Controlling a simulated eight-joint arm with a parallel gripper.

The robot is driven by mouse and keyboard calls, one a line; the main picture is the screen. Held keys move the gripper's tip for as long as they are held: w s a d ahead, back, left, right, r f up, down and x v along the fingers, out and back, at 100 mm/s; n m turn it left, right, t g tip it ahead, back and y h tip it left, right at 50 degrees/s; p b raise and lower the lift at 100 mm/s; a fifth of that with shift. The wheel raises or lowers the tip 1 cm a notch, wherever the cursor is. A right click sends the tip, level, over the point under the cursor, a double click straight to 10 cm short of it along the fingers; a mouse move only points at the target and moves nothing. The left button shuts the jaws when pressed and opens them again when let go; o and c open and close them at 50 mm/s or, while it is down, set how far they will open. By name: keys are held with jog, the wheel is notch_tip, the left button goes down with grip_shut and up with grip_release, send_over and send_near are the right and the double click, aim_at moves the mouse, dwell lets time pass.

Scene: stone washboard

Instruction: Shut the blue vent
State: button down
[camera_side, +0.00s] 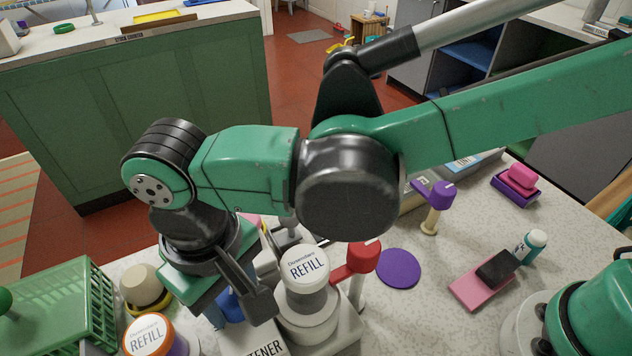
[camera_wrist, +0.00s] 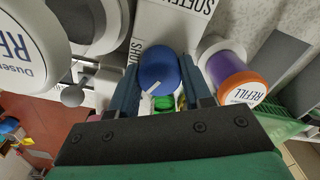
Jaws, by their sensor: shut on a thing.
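The blue vent (camera_wrist: 158,72) shows in the wrist view as a round blue knob with a white line on its top. It sits beside a white panel with black lettering that is partly covered. My gripper (camera_wrist: 160,82) has one finger on each side of the blue knob and is shut on it. In the side view my gripper (camera_side: 240,298) points down among the bottles, and a bit of the blue vent (camera_side: 231,306) shows behind a finger. The rest of the vent is hidden there.
A white refill bottle (camera_side: 307,268) and a red-topped vent (camera_side: 357,260) stand close on the right. An orange-capped refill bottle (camera_side: 149,337) and a green basket (camera_side: 60,305) are on the left. A purple disc (camera_side: 399,268) lies on clear counter farther right.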

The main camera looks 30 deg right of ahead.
aim_at(232, 291)
jog(key=m, duration=1.2)
jog(key=shift+d+m, duration=0.1)
jog(key=shift+m, duration=0.3)
dwell(0.3)
jog(key=shift+c, duration=1.9)
grip_release()
jog(key=shift+r, duration=2.8)
